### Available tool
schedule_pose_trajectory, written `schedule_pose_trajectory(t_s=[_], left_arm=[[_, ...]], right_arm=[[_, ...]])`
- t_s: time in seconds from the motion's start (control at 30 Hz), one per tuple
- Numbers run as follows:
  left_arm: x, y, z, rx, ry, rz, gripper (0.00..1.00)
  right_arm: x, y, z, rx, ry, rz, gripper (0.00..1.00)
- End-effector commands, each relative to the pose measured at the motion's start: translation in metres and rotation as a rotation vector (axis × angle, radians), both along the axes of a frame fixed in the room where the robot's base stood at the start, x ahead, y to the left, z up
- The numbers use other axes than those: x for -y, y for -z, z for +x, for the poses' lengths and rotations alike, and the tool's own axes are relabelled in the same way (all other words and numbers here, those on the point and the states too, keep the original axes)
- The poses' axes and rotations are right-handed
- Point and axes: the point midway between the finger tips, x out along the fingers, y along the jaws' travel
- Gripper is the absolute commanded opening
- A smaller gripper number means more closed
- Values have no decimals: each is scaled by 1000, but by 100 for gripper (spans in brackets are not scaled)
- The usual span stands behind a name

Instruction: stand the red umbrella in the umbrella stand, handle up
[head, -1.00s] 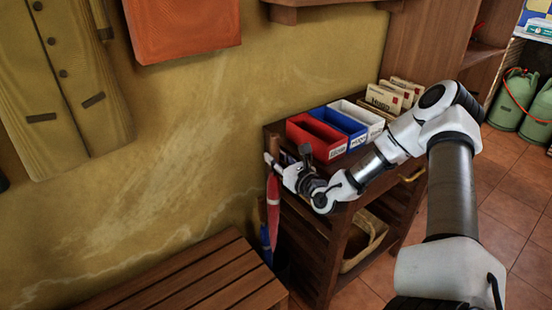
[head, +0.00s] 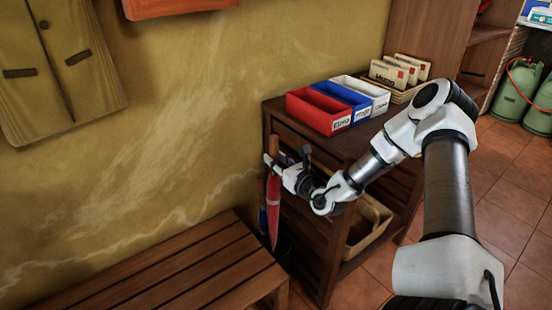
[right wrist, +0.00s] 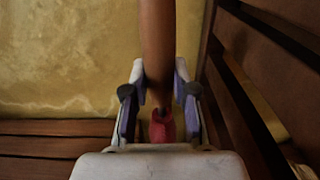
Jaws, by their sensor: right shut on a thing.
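The red umbrella (head: 273,212) hangs about upright, tip down, between the bench and the shelf unit in the head view. My right gripper (head: 273,163) is shut on it near its top. In the right wrist view, the brown handle (right wrist: 157,45) rises between the gripper's fingers (right wrist: 159,98), with red cloth (right wrist: 161,128) below. A narrow blue thing (head: 263,220) shows behind the umbrella's lower half. I cannot clearly make out the umbrella stand; the area around the tip is dark and partly hidden. My left gripper is out of view.
A wooden shelf unit (head: 310,230) stands close at the right, with red (head: 318,112), blue (head: 345,98) and white (head: 365,92) trays on top. A slatted bench (head: 180,272) is at the left. The wall (head: 180,150) is close behind.

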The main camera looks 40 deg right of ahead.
Motion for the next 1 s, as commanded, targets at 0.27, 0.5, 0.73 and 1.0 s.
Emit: schedule_pose_trajectory(t_s=[0.27,0.5,0.73,1.0], left_arm=[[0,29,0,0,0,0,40],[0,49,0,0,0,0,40],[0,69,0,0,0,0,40],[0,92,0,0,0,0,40]], right_arm=[[0,31,0,2,0,-1,0],[0,54,0,2,1,-1,0],[0,76,0,1,1,-1,0],[0,102,0,2,1,-1,0]])
